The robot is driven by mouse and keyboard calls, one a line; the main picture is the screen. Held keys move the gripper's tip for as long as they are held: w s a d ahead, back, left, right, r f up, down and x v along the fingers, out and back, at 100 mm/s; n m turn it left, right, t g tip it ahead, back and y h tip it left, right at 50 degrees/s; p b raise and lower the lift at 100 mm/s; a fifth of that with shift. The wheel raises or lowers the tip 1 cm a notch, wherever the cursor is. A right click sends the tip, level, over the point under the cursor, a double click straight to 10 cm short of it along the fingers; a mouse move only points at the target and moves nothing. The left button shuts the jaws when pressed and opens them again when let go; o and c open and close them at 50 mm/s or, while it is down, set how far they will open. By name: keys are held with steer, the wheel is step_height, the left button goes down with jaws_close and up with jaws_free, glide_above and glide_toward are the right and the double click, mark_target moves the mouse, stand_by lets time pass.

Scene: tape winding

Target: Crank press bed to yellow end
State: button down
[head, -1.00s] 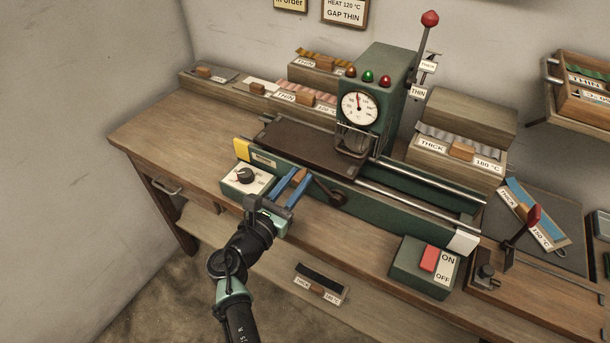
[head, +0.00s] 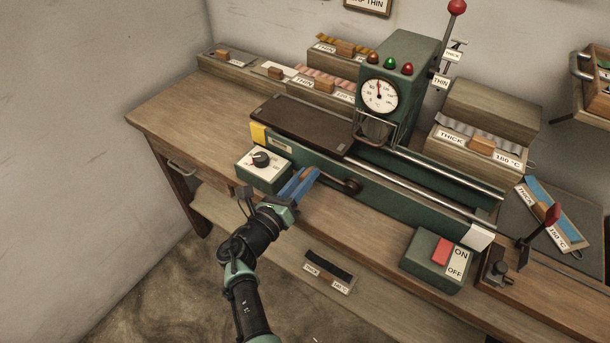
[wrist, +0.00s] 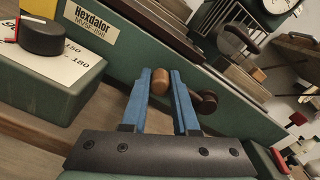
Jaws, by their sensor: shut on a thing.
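The green press carries a dark flat bed (head: 300,125) at its left end, beside the yellow end block (head: 258,133). The bed reaches up to or slightly past that block. The white end block (head: 482,236) is at the far right. The crank hub (head: 353,186) is on the front side, with its arm pointing left. My gripper (head: 310,175) is at the crank's handle end. In the wrist view, its blue fingers stand either side of the wooden crank handle (wrist: 161,82), shut on it. The fingers hide the handle in the head view.
A dial box (head: 264,168) stands left of my gripper. An ON/OFF switch box (head: 437,260) stands at the right front. Bare rails (head: 425,182) run right of the bed. The press head with gauge (head: 380,96) rises behind. Labelled tape holders stand behind the press.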

steer(key=shift+a+f, duration=0.1)
steer(key=c, duration=0.7)
jaws_free()
steer(key=p+v, duration=0.2)
steer(key=v, duration=1.1)
